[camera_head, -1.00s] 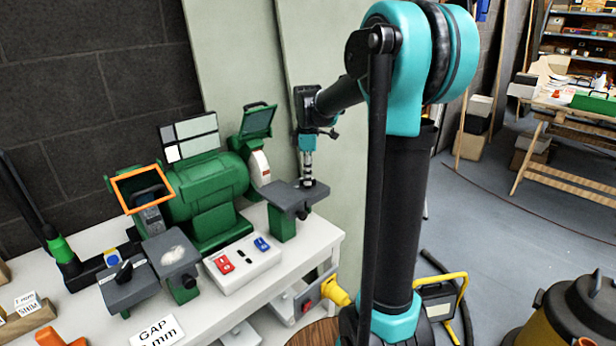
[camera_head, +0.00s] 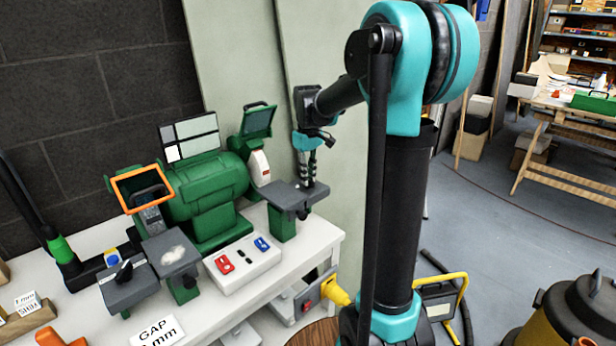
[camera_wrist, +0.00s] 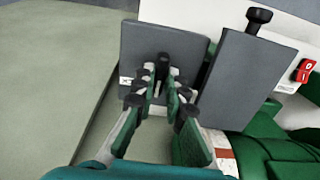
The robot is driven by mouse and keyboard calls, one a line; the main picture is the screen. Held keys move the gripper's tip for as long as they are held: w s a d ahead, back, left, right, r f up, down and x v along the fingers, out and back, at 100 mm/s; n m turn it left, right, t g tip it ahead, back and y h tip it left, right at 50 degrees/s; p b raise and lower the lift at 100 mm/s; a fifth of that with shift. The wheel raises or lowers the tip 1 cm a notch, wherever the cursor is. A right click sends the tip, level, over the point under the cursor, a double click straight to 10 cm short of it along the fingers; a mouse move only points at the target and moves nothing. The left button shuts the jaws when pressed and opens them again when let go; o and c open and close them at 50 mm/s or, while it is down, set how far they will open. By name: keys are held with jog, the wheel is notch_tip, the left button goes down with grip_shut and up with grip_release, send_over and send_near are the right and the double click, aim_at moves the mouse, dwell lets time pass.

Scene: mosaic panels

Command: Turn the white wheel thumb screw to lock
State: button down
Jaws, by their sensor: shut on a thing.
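The white grinding wheel's housing (camera_head: 259,165) is at the right end of the green bench grinder (camera_head: 213,190). A dark grey tool rest (camera_head: 299,194) stands in front of it. My gripper (camera_head: 308,183) points down at the back of this rest in the head view. In the wrist view, my gripper (camera_wrist: 161,82) has its fingertips close together around a small dark thumb screw (camera_wrist: 163,59) by a grey plate (camera_wrist: 190,47). The fingers hide most of the screw. Another black knob (camera_wrist: 258,17) stands at the end of a second grey plate (camera_wrist: 237,83), apart from my fingers.
A white switch box (camera_head: 241,264) with red and blue switches is on the white bench (camera_head: 205,318). A second tool rest (camera_head: 172,252) and an orange-framed shield (camera_head: 137,188) are at the left. A pale panel stands close behind my gripper.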

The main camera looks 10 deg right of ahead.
jog(key=m, duration=0.4)
jog(key=shift+m, duration=2.3)
jog(key=c, duration=1.6)
grip_release()
jog(key=shift+o, duration=0.2)
notch_tip(320, 180, up, 12)
